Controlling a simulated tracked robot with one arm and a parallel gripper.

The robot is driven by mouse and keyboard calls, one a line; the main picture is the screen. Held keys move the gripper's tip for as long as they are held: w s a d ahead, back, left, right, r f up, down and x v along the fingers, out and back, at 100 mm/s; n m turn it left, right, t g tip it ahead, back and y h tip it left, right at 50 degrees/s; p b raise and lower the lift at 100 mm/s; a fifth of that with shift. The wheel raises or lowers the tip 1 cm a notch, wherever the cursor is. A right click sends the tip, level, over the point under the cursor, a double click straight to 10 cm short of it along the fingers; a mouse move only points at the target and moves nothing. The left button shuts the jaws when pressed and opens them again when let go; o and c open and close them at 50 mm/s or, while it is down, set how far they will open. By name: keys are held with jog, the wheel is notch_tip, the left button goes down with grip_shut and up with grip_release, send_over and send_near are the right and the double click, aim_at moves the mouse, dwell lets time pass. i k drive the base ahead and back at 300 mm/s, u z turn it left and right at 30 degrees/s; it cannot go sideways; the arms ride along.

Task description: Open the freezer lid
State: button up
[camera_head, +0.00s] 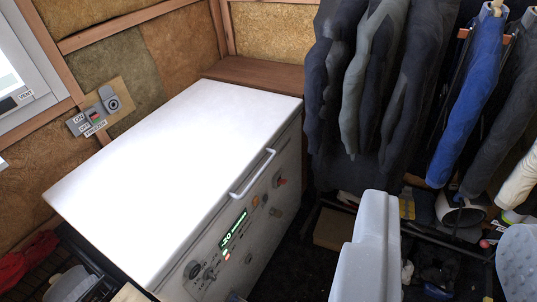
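The white chest freezer stands left of centre, its front facing right and toward me. Its flat white lid (180,165) lies shut on top. A white bar handle (252,174) sits along the lid's front edge. Below it the front panel (235,240) has a green display reading about 20, knobs and coloured buttons. A smooth pale grey part (368,250), seemingly of my gripper or arm, rises from the bottom edge to the right of the freezer, clear of the handle in the picture. No pair of fingertips can be made out.
Dark clothes (375,85) and a blue garment (470,95) hang at the back right. A cluttered low rack (440,235) stands below them. A switch panel (98,112) is on the insulated wall at left. A dark floor strip runs between freezer and rack.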

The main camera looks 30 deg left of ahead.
aim_at(142, 200)
jog(key=z, duration=0.05)
jog(key=i, duration=0.9)
jog(key=u, duration=1.75)
